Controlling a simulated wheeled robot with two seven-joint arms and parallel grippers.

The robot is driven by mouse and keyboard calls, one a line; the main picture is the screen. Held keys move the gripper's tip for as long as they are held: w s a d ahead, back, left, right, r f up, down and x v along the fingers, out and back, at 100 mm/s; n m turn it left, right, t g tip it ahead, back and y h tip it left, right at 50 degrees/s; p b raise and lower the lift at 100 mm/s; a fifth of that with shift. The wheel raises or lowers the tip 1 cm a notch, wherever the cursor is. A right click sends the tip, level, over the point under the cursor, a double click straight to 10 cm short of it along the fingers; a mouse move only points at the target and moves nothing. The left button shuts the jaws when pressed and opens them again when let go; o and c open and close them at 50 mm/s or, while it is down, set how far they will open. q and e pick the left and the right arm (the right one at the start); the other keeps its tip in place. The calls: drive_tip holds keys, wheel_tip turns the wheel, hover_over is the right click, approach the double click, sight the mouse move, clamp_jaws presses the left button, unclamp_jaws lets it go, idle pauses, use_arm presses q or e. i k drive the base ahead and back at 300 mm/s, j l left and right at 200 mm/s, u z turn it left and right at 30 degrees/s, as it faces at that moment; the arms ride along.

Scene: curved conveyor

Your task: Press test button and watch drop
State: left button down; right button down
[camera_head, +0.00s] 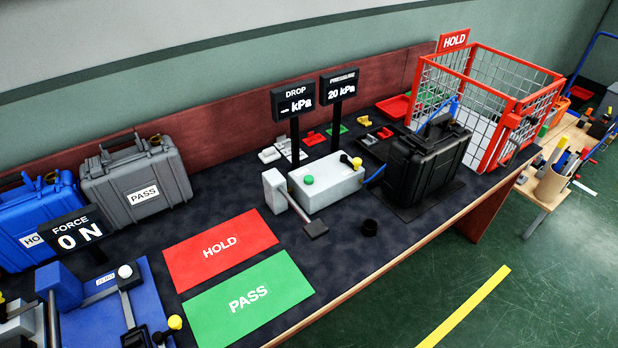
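A light grey test box (328,184) stands on the dark bench mat, with a green button (309,180) on its top and a yellow and a black knob at its right end. Behind it, the DROP display (294,102) reads "– kPa" and the PRESSURE display (338,87) reads "20 kPa". A blue hose (376,174) runs from the box toward a closed black case (428,160) standing upright to the right. Neither of my grippers shows in this view.
Red HOLD (220,250) and green PASS (247,299) mats lie front left. Grey (137,183) and blue (38,222) cases stand left; a red wire cage (490,103) stands right.

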sight(308, 179)
drive_tip(key=i+l+u, duration=0.2)
drive_tip(key=l, duration=0.45)
drive_tip(key=i+l+u, duration=0.1)
drive_tip(key=l+u, duration=0.15)
drive_tip(key=l, duration=0.4)
drive_tip(key=i+l+u, duration=0.2)
drive_tip(key=l, duration=0.5)
drive_tip(key=k, duration=0.1)
